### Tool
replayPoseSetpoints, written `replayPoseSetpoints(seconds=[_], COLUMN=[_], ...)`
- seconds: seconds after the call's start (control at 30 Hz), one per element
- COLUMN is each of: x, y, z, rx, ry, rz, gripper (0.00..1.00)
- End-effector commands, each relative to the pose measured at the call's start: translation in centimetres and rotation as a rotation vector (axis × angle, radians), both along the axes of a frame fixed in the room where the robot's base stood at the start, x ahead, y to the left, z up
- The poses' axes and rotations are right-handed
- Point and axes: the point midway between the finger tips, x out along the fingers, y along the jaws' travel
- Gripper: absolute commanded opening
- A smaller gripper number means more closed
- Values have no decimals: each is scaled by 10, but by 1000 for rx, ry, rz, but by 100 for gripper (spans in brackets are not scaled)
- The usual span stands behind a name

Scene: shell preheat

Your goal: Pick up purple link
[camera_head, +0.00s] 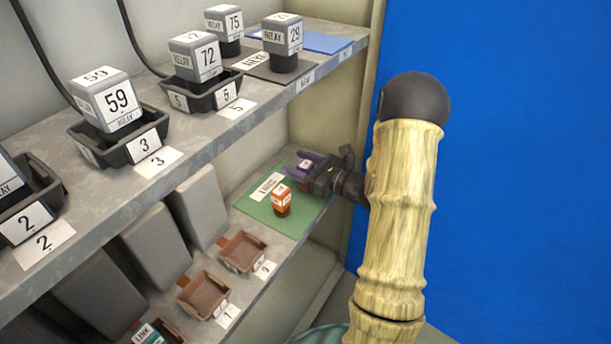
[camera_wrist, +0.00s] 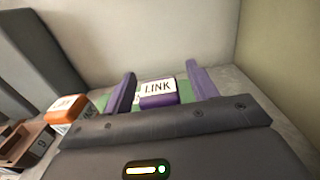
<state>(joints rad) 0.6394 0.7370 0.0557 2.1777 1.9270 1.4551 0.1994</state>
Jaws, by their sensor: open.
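The purple link (camera_wrist: 158,99) is a small purple block with a white top label reading "LINK". In the wrist view it sits between the two purple fingers of my gripper (camera_wrist: 160,86), with a gap visible on the right side. The gripper is open around it. In the head view my gripper (camera_head: 300,163) reaches over the lower shelf from the right, and the link (camera_head: 305,165) shows only as a small labelled top between the fingers. The link stands at the back of the green mat (camera_head: 252,207).
An orange block (camera_head: 282,200) stands on the mat close by, left of the gripper in the wrist view (camera_wrist: 66,108). Brown trays (camera_head: 243,251) line the lower shelf. The upper shelf (camera_head: 205,125) holds several grey relays. A side wall is close on the right.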

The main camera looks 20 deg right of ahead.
Motion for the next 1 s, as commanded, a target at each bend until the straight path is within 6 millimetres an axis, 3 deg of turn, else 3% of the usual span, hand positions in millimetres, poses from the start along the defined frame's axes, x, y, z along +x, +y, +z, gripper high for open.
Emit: replayPoseSetpoints(seconds=[0.07,0.3,0.37,0.67,0.77,1.0], x=[0,0,0,0,0,0], y=[0,0,0,0,0,0], z=[0,0,0,6,17,65], rx=[0,0,1,0,-1,-2], ry=[0,0,-1,-1,-2,-4], rz=[0,0,0,0,0,0], gripper=[58,13,4,5,5,5])
